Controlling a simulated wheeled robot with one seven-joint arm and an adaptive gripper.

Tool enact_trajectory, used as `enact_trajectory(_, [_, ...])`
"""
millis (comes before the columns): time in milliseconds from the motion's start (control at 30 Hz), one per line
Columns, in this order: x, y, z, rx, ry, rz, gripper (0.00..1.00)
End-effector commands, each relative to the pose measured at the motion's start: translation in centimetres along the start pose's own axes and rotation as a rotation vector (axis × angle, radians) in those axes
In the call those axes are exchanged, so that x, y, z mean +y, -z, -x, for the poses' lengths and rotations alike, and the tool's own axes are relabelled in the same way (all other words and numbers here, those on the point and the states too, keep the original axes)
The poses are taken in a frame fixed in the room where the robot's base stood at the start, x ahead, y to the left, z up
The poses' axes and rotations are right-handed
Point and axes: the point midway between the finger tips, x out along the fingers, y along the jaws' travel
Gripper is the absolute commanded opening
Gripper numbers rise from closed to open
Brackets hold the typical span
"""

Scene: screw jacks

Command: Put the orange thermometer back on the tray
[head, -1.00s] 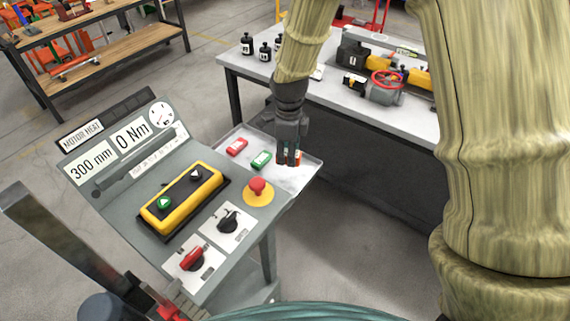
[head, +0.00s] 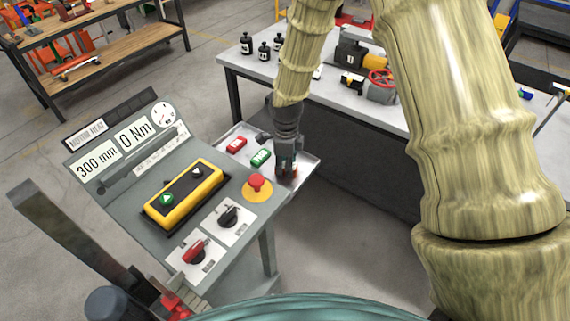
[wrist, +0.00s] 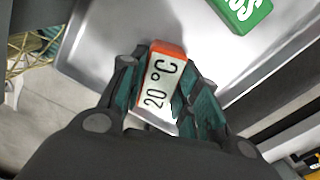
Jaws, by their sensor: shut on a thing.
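The orange thermometer (wrist: 160,84), with a white face reading 20 °C, is between the fingers of my gripper (wrist: 157,100) in the wrist view. My gripper is shut on it. In the head view my gripper (head: 284,172) is at the right part of the grey metal tray (head: 308,160), and the thermometer is mostly hidden by the fingers. The tray also fills the background of the wrist view (wrist: 105,38). I cannot tell whether the thermometer touches the tray floor.
A green block (head: 261,157) and a red block (head: 236,144) lie on the tray, left of my gripper. The control panel with a red stop button (head: 257,184) stands in front. A workbench (head: 330,88) with black bottles and a red-wheeled valve is behind.

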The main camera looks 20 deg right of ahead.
Motion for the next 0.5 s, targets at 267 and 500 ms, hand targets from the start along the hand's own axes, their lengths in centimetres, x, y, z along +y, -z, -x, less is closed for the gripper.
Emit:
enact_trajectory(267, [0.0,0.05,-0.27,0.0,0.0,-0.001,0.34])
enact_trajectory(500, [0.0,0.02,-0.19,0.0,0.0,-0.001,0.53])
